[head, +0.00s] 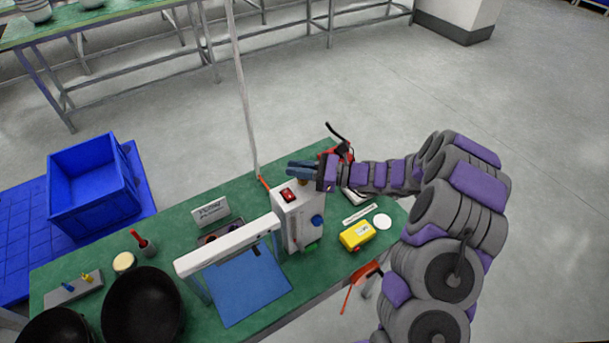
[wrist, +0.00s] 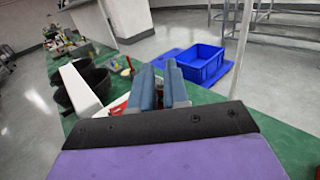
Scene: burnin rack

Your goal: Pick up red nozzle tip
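I cannot make out the red nozzle tip for certain. A rack (head: 75,290) at the left end of the green table holds a blue nozzle tip (head: 67,286) and a yellow one (head: 87,278); no red one shows in it. A small red-topped item (head: 139,239) stands in a dark holder near the rack; it also shows in the wrist view (wrist: 129,62). My gripper (head: 291,169) is above the table, beside the top of a white machine (head: 299,225). In the wrist view its blue-grey fingers (wrist: 160,82) are apart; what lies between them is unclear.
The white machine has a red switch (head: 288,195) and an arm over a blue plate (head: 248,289). Two black bowls (head: 141,310) stand at front left. A yellow box (head: 356,235) and white disc (head: 382,222) lie right. A blue crate (head: 91,190) stands beyond the table.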

